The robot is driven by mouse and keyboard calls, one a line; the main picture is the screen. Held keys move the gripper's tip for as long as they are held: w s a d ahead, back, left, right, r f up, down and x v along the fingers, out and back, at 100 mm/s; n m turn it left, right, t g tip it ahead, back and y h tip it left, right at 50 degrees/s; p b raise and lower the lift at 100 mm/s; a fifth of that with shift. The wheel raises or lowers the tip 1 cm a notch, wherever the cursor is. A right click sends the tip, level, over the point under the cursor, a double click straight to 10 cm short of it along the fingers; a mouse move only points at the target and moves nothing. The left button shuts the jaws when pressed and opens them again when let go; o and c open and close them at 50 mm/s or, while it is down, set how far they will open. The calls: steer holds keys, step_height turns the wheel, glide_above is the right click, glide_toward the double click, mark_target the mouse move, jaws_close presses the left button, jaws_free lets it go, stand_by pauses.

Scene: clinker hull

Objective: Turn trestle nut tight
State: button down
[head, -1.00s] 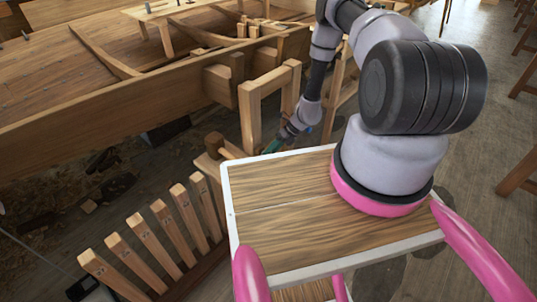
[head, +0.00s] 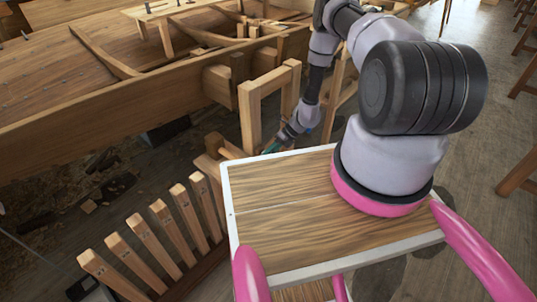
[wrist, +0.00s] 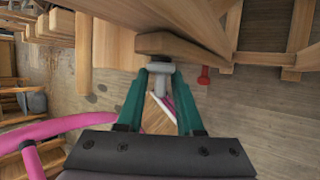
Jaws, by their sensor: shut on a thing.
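In the wrist view, my gripper (wrist: 161,73) has its two teal fingers closed on a pale grey piece (wrist: 161,67), which appears to be the trestle nut. A grey stem shows between the fingers. The grey piece sits against a brown wooden block (wrist: 180,46); I cannot tell how tight it is. The nut itself cannot be made out there.
The planked hull (head: 130,85) fills the upper left. A wooden trestle frame (head: 250,115) stands close by my gripper. A row of upright slats (head: 170,232) is at the lower left. A red piece (wrist: 204,75) is right of the fingers.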

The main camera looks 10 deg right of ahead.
steer(key=y, duration=0.1)
steer(key=g+y, duration=0.1)
steer(key=m+g+y, duration=0.1)
steer(key=shift+w+d+f+y, duration=0.1)
steer(key=shift+d+f+y, duration=0.15)
steer(key=shift+y, duration=0.15)
steer(key=shift+f+m+g+y, duration=0.1)
steer(key=shift+m+g+y, duration=0.45)
steer(key=shift+y, duration=0.75)
steer(key=shift+w+y, duration=0.1)
steer(key=shift+y, duration=0.2)
steer(key=c, duration=0.9)
jaws_free()
steer(key=v, duration=1)
steer(key=shift+w+d, duration=0.15)
steer(key=shift+d, duration=0.2)
